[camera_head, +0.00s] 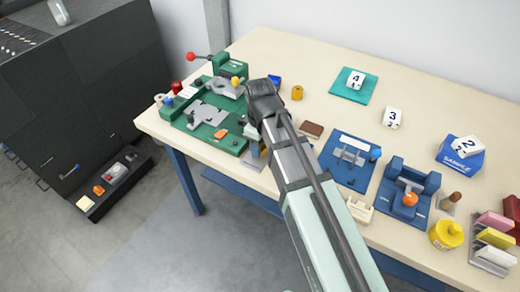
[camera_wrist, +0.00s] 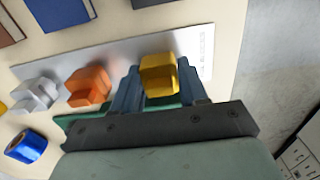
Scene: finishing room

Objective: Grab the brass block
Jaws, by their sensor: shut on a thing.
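The brass block (camera_wrist: 158,75), yellow and stepped in shape, is in the wrist view at the right end of a row of blocks. My gripper (camera_wrist: 160,84) is shut on it, with one blue-grey finger on each side. I cannot tell whether the block still touches the metal plate (camera_wrist: 195,45) beneath it. An orange copper-coloured block (camera_wrist: 88,86) and a silver block (camera_wrist: 34,96) stand to its left.
A blue roll (camera_wrist: 26,146) lies near the silver block. On the table (camera_head: 310,65), a green fixture (camera_head: 208,125) stands left of my arm. A brown block (camera_head: 311,129) and blue fixtures (camera_head: 350,162) are to the right. The table's back middle is mostly clear.

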